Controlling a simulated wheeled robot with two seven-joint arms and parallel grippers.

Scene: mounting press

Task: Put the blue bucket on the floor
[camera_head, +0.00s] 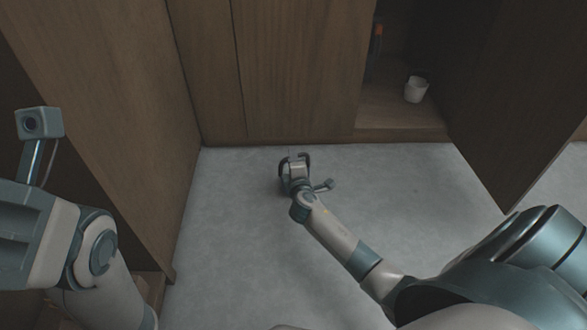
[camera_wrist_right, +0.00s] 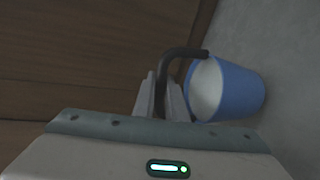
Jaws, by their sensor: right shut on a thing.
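The blue bucket (camera_wrist_right: 238,92) shows in the right wrist view, with a pale inside and a dark curved handle (camera_wrist_right: 184,53). My right gripper (camera_wrist_right: 164,92) is shut on the handle, and the bucket hangs or rests just beside the fingers. Whether the bucket touches the floor I cannot tell. In the head view my right gripper (camera_head: 296,165) is low over the grey floor near the cabinet front, and the bucket is hidden there behind the gripper and wrist. My left arm is at the left edge of the head view; its fingers are not visible.
Brown wooden cabinets (camera_head: 290,70) stand along the back and left. An open cabinet at the back right holds a white cup (camera_head: 416,89) and an orange-red item (camera_head: 378,30). Its open door (camera_head: 510,100) juts out at right. The grey floor (camera_head: 240,240) is clear around my right arm.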

